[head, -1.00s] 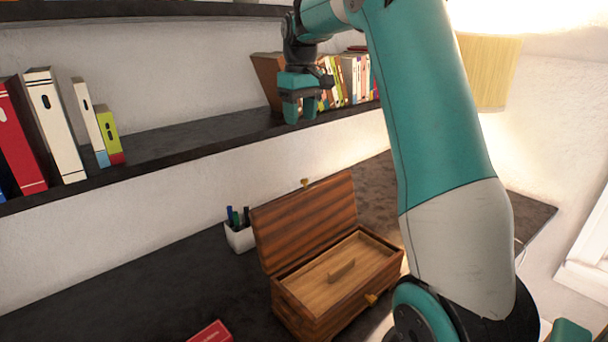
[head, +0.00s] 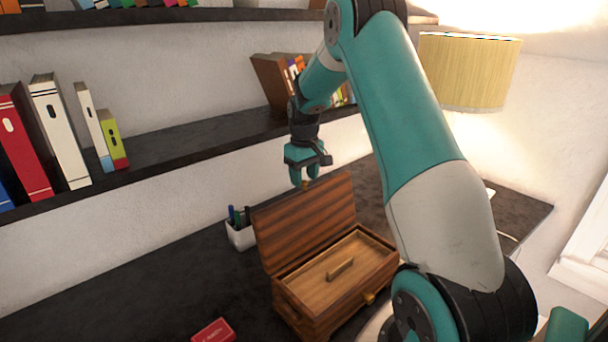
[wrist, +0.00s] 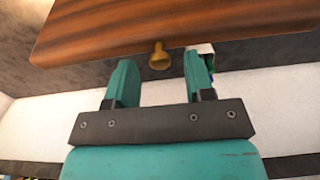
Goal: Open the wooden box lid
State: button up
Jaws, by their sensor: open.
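The wooden box (head: 325,318) stands on the dark desk with its lid (head: 306,226) raised and leaning back, upright or slightly tilted. Inside shows a lighter wooden panel with a small bar handle (head: 341,268). A small brass latch (head: 369,298) is on the box's front. My gripper (head: 304,184) is above the lid's top edge, fingers pointing down. In the wrist view the lid (wrist: 190,22) fills the top, and its brass knob (wrist: 159,57) lies between and beyond the open fingers (wrist: 158,82). No contact with the lid is clear.
A white pen cup (head: 241,236) stands left of the lid. A red box (head: 213,331) lies on the desk at front left. A shelf (head: 200,141) with books runs behind. A lamp (head: 468,72) is at right. The desk left of the box is mostly clear.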

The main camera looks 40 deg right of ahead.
jog(key=shift+f, duration=0.55)
